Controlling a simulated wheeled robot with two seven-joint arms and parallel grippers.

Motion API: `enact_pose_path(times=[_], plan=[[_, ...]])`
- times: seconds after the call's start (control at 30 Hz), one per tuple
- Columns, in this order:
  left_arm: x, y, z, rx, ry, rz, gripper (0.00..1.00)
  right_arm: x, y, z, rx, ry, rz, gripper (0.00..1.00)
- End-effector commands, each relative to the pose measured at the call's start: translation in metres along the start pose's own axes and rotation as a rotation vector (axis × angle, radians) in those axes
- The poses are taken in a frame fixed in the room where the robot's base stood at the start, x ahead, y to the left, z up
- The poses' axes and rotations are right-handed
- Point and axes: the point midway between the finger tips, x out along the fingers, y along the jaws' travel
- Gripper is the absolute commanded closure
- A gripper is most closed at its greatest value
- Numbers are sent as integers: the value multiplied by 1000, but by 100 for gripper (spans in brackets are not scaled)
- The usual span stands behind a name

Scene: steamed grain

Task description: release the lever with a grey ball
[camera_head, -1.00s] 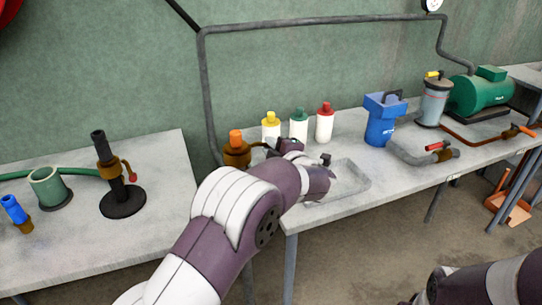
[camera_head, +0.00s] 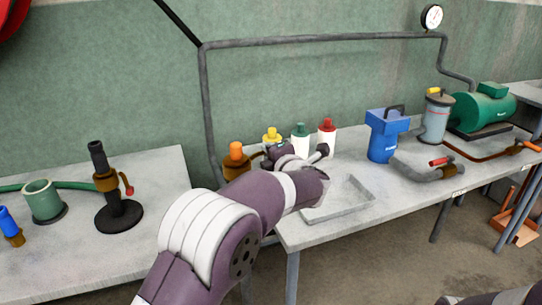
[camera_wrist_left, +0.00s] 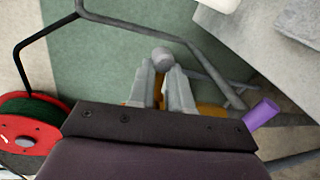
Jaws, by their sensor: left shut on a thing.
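The grey ball (camera_wrist_left: 162,57) shows in the left wrist view just beyond the tips of my left gripper (camera_wrist_left: 163,76). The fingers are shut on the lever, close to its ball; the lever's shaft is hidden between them. In the head view my left gripper (camera_head: 279,154) is partly hidden by its own wrist, beside the brown fitting with the orange cap (camera_head: 236,149). The lever cannot be made out clearly there. Brown parts (camera_wrist_left: 205,108) show behind the fingers in the wrist view. My right gripper is out of view; only a bit of that arm shows at the bottom right.
Bottles with yellow, green and red (camera_head: 327,126) caps stand behind my left wrist. A shallow grey tray (camera_head: 357,208) lies right below it. A blue container (camera_head: 383,142) stands farther right. A grey pipe (camera_head: 205,110) rises behind the fitting. A gap separates the left table (camera_head: 60,255).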

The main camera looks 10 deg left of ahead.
Motion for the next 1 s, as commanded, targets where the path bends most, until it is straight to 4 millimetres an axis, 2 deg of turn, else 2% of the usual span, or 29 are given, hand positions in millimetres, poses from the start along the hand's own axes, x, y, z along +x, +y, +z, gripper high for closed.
enact_pose_path(times=[0.27, 0.3, 0.33, 0.67, 0.77, 1.0], plan=[[0, -1, 0, -3, 0, -3, 100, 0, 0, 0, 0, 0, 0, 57], [0, -1, 0, -3, 0, -3, 78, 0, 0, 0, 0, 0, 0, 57], [0, -1, 0, -3, 0, -3, 71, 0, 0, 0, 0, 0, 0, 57], [-4, 0, 0, -2, -1, -1, 71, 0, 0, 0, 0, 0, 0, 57], [-20, 1, 1, -1, -4, -1, 71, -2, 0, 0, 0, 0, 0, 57], [-86, 1, 1, -2, -5, -2, 71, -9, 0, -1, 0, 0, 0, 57]])
